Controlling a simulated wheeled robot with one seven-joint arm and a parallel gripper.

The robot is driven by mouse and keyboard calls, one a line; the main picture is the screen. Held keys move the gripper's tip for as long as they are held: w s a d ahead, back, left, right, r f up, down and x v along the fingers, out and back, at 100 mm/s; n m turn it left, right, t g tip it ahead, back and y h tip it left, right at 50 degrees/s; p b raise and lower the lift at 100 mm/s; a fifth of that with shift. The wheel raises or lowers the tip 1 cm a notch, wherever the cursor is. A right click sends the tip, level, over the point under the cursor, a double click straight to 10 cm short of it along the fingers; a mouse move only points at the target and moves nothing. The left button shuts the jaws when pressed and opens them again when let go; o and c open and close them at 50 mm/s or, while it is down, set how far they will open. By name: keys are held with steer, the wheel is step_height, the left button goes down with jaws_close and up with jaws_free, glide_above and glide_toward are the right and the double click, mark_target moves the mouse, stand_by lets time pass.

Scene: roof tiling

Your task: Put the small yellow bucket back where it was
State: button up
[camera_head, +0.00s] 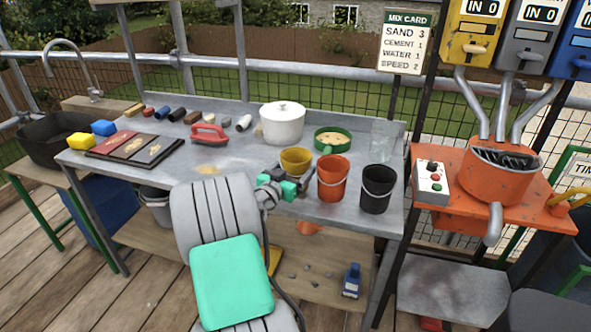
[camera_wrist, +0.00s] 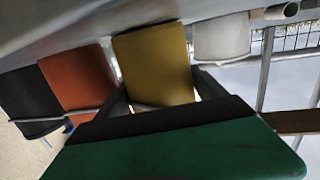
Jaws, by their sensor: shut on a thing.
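The small yellow bucket (camera_head: 296,158) is at the front middle of the grey workbench (camera_head: 235,165), left of the orange bucket (camera_head: 332,178). My gripper (camera_head: 294,180) reaches it from the front and is shut on it. In the wrist view the yellow bucket (camera_wrist: 155,65) stands between the two dark fingers. The picture there is turned over, with the orange bucket (camera_wrist: 78,80) and black bucket (camera_wrist: 28,98) to its left. My gripper hides the bucket's lower part in the head view, so I cannot tell whether it touches the bench.
The black bucket (camera_head: 377,190) stands right of the orange one. Behind are a white lidded pot (camera_head: 283,124), a green sieve (camera_head: 331,140) and a clear container (camera_head: 384,140). A red float (camera_head: 209,134) lies left. Bare bench shows left of the yellow bucket.

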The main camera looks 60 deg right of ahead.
steer(key=shift+f, duration=0.1)
steer(key=o, duration=1.7)
